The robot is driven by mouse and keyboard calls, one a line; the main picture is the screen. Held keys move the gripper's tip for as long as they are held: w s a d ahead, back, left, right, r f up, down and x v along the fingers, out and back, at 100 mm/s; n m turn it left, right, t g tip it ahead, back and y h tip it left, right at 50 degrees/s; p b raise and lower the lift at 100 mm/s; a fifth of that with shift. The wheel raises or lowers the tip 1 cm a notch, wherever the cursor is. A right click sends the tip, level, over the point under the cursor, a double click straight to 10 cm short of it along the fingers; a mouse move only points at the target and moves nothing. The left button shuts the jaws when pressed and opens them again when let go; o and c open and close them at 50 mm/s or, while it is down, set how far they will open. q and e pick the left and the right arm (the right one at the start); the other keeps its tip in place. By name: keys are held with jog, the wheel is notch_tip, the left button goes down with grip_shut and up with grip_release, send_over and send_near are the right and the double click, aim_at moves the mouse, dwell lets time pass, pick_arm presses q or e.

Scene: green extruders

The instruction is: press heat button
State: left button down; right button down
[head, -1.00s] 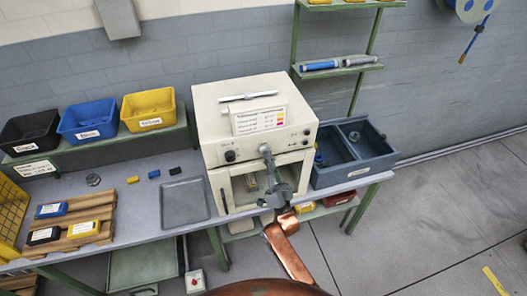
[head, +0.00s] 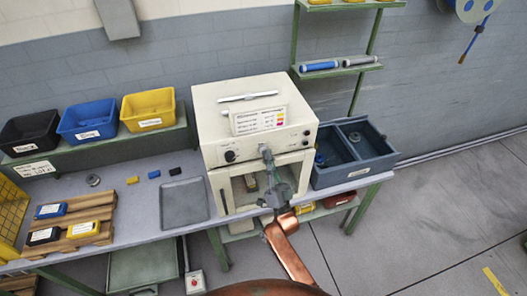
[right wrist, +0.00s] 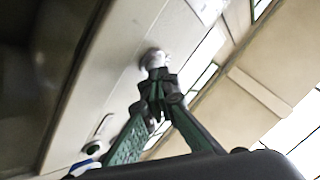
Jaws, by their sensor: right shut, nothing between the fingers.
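The cream extruder box (head: 225,110) stands on the bench, with a control panel along its front. A dark knob (head: 229,156) is at the panel's left, and small buttons show at its right. My right gripper (head: 265,150) is shut and empty, its tips at the middle of the panel, hiding what is behind them. In the right wrist view, the shut fingertips (right wrist: 157,78) are at a round silver button (right wrist: 152,58) on the panel. I cannot tell whether they touch or press it. Lettering that would identify the heat button is unreadable. My left gripper is not in view.
A blue-grey divided bin (head: 325,177) stands right of the machine. A grey tray (head: 184,203) lies to its left. Black, blue and yellow bins (head: 150,110) stand on the raised shelf. The machine's open cavity (head: 230,192) is below the panel, partly behind my arm.

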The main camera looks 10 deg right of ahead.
jog(key=s+p, duration=0.2)
jog(key=s, duration=0.4)
jog(key=shift+d, duration=0.15)
dwell(0.6)
